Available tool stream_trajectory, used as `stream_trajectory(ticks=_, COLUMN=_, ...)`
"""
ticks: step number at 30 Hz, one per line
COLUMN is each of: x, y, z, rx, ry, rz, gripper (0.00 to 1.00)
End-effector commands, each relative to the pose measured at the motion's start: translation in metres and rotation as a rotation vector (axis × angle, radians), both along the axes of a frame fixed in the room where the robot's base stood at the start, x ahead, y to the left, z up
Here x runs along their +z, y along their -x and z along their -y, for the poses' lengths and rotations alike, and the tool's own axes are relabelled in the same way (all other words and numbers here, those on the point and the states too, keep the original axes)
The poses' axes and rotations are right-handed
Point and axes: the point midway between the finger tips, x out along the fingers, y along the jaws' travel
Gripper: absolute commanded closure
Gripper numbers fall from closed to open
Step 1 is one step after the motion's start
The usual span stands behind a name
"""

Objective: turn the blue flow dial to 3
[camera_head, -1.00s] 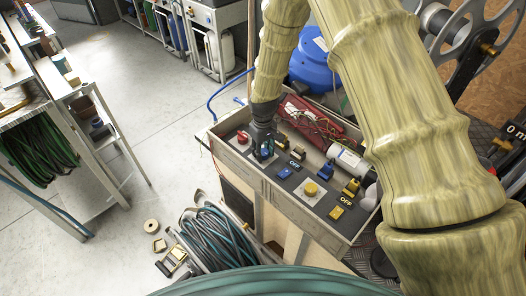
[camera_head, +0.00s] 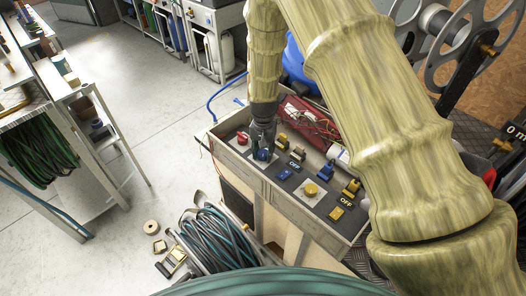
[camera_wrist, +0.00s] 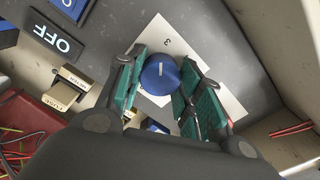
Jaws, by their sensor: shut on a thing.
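The blue flow dial (camera_wrist: 160,76) is a round knob with a white pointer line, set on a white plate (camera_wrist: 228,98) in the wrist view. A "3" is printed on the plate beyond the knob; other markings are hidden by my fingers. My gripper (camera_wrist: 162,92) has its green-padded fingers on either side of the dial and is shut on it. The pointer line runs close to the direction of the "3", tilted slightly. In the head view the blue dial (camera_head: 263,155) shows under my gripper (camera_head: 262,145), partly covered by it.
A red box (camera_head: 305,120) with wires lies behind. A hose reel (camera_head: 212,240) stands in front.

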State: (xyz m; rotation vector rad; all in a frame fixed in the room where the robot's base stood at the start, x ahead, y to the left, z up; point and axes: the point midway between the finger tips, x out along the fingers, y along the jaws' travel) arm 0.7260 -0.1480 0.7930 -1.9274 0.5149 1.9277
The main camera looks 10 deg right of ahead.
Motion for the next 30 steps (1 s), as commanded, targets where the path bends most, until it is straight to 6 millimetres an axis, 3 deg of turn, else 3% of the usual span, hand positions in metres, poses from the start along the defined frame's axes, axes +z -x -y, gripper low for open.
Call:
stream_trajectory(ticks=12, x=0.0009, y=-0.0015, z=0.0011, rx=-0.180, ry=0.001, rz=0.003, gripper=0.88)
stream_trajectory(ticks=28, x=0.0009, y=-0.0015, z=0.0012, rx=-0.202, ry=0.001, rz=0.003, gripper=0.88)
stream_trajectory(ticks=29, x=0.0009, y=-0.0015, z=0.0011, rx=-0.202, ry=0.001, rz=0.003, gripper=0.60)
stream_trajectory(ticks=30, x=0.0009, y=-0.0015, z=0.0011, rx=-0.202, ry=0.001, rz=0.003, gripper=0.53)
